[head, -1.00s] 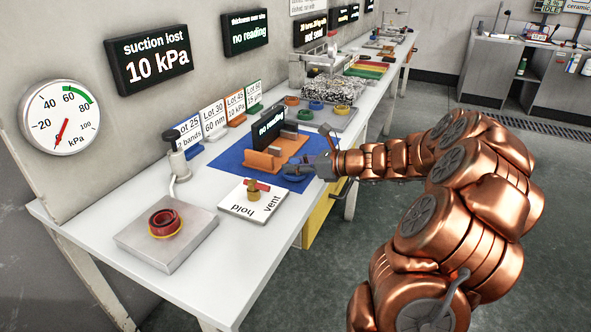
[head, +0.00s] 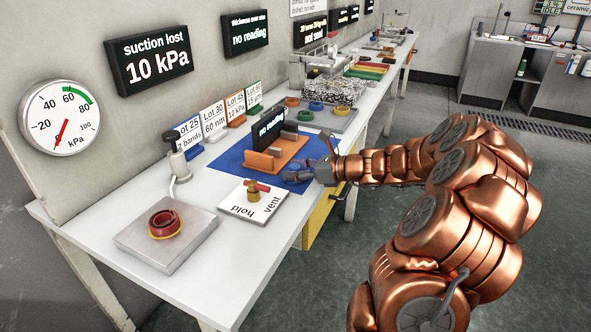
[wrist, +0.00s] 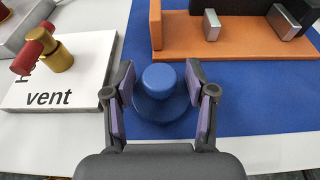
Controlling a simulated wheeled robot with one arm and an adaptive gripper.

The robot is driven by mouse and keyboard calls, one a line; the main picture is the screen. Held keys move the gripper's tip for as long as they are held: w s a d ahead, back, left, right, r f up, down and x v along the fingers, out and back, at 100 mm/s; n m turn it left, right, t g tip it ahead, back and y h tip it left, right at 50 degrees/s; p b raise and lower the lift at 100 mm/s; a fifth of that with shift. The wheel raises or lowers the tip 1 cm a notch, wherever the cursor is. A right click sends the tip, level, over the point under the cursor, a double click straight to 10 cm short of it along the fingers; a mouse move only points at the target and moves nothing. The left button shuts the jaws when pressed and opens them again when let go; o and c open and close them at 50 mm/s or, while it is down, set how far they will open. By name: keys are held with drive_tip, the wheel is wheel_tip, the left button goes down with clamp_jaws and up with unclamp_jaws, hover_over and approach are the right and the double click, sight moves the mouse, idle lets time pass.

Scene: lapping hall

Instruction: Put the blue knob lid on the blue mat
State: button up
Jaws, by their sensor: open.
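The blue knob lid (wrist: 160,108) sits upright on the blue mat (wrist: 255,100) in the wrist view, a round disc with a thick knob on top. The mat also shows in the head view (head: 226,158). My gripper (wrist: 168,86) is open, with one finger on each side of the knob and a gap showing on both sides. In the head view my gripper (head: 309,160) is low over the mat's right part, its fingers spread. The lid cannot be made out clearly there.
An orange fixture (head: 280,155) with grey blocks and a dark display stands on the mat just beyond my gripper. The white vent/hold plate (head: 237,209) with a red-handled valve (head: 254,191) lies to the left.

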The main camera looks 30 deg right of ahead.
drive_tip(key=shift+r, duration=0.1)
drive_tip(key=shift+s+d+r, duration=0.15)
drive_tip(key=shift+s, duration=0.05)
drive_tip(key=p+v, duration=0.1)
drive_tip(key=v, duration=1)
drive_tip(key=shift+s, duration=0.25)
drive_tip(key=shift+d+r, duration=0.1)
